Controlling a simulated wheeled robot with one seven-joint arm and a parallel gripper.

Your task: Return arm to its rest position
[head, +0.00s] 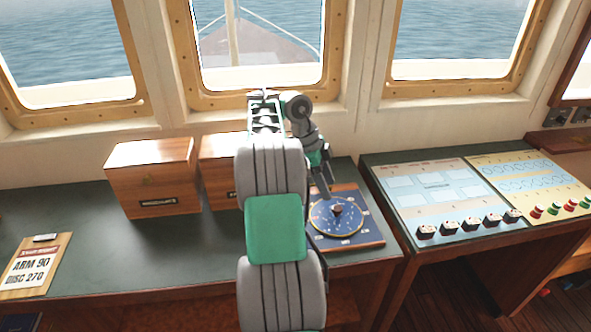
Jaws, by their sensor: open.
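My arm (275,228), grey with green parts, rises up the middle of the head view, bends near the window sill and comes down to the right. My gripper (324,190) is small in view and points down over the far edge of a round blue dial (352,220) on a dark blue plate. It is open, with nothing seen in it. The dial has a dark knob (337,209) at its centre. I cannot tell whether the fingertips touch the dial or hang just above it.
Two wooden boxes, one on the left (152,180) and one partly behind my arm (218,175), stand on the dark desk (110,245). A clipboard (36,265) reading "ARM 90 DISC 270" lies at left. A console (430,190) with knobs and buttons stands at right. Windows rise behind.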

